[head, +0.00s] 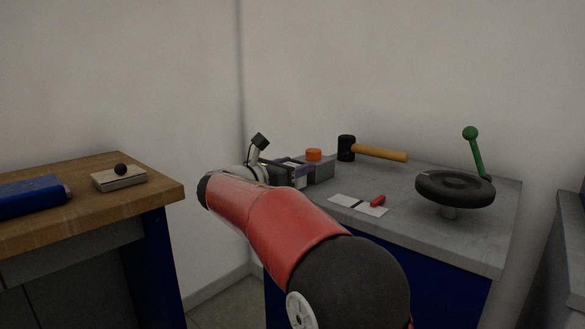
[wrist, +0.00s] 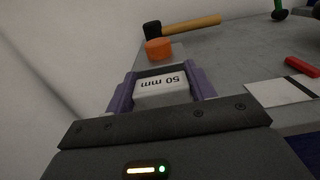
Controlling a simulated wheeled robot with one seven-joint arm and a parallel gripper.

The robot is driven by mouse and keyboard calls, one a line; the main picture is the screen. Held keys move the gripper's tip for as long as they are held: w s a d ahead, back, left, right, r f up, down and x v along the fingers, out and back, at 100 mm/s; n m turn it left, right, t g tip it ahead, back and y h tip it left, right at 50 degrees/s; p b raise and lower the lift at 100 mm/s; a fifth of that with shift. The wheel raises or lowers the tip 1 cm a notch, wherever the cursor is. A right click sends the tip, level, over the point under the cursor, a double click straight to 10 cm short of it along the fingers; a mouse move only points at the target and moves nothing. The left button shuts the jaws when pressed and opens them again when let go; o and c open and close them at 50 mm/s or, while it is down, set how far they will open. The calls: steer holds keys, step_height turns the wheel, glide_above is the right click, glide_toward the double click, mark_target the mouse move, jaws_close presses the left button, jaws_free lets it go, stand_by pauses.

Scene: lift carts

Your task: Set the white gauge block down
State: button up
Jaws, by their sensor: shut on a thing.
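The white gauge block (wrist: 162,91), marked "50 mm", is between the two purple fingers of my gripper (wrist: 161,88) in the wrist view. The gripper is shut on it, and both fingers press its sides. In the head view my gripper (head: 287,169) is at the left end of the grey worktop (head: 432,215), in front of the grey box with the orange button. The block is mostly hidden there. I cannot tell whether its underside touches the worktop.
A grey box with an orange button (head: 313,155) stands just beyond the gripper. A black-headed mallet (head: 376,152) lies behind it. A white card (head: 345,203), a red piece (head: 377,201) and a black handwheel (head: 455,188) are to the right. A wooden bench (head: 150,196) is left, across a gap.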

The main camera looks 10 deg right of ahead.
steer(key=o, duration=1.3)
steer(key=shift+c, duration=0.2)
steer(key=v, duration=1.2)
steer(key=s+d+f+m+g+y, duration=0.55)
steer(key=s+d+f+m, duration=0.45)
steer(key=s+d, duration=0.4)
steer(key=s+a+f+m+y, duration=0.4)
steer(key=s+f+m+y, duration=0.5)
steer(key=s+f+m, duration=0.3)
steer(key=s+m, duration=0.3)
steer(key=s, duration=0.1)
steer(key=shift+s+f+b, duration=0.2)
steer(key=shift+s+b, duration=0.15)
steer(key=shift+s, duration=0.05)
